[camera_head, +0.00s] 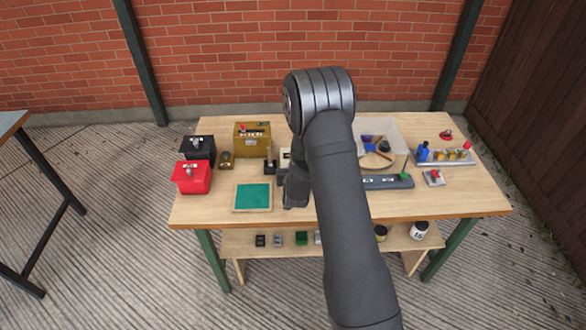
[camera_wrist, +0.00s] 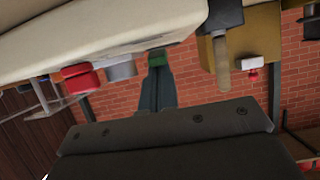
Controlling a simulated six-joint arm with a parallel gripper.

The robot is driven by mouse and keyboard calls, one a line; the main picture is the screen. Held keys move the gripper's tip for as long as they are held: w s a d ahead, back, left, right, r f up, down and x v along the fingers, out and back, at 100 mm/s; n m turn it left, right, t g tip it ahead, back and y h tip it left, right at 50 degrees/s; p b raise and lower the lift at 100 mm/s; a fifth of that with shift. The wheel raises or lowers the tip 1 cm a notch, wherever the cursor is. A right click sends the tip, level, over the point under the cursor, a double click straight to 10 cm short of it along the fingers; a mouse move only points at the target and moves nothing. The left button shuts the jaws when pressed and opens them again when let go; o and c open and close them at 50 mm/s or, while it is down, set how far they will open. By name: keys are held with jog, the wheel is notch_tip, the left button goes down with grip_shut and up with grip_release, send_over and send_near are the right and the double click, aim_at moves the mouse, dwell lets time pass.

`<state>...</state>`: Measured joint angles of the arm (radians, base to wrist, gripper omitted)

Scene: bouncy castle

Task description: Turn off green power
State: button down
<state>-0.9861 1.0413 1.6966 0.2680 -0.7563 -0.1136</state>
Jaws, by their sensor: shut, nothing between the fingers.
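A green-topped lever (camera_head: 404,175) stands at the right end of a dark grey strip (camera_head: 385,182) with pale labels, on the wooden table (camera_head: 330,208) just right of my arm. Part of the strip is hidden behind my arm. Whether the lever is on or off is too small to tell. My gripper (camera_head: 295,192) is shut and empty, left of the strip and apart from the lever. Its fingertips are hard to make out.
A red box (camera_head: 192,178), a black box (camera_head: 199,150) and an olive box (camera_head: 252,140) stand at the left. A teal mat (camera_head: 253,196) lies in front. A clear bin (camera_head: 405,150) stands behind the strip. A small red switch (camera_head: 434,176) is right of the lever.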

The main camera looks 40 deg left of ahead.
jog(key=shift+f, duration=0.1)
jog(key=shift+s+d+f, duration=0.35)
jog(key=shift+s+d, duration=0.2)
jog(key=shift+d, duration=0.05)
dwell(0.3)
notch_tip(320, 180, up, 5)
jog(key=s+d+r, duration=0.4)
jog(key=r, duration=0.2)
jog(key=shift+s+d+r, duration=0.35)
jog(key=shift+s, duration=0.05)
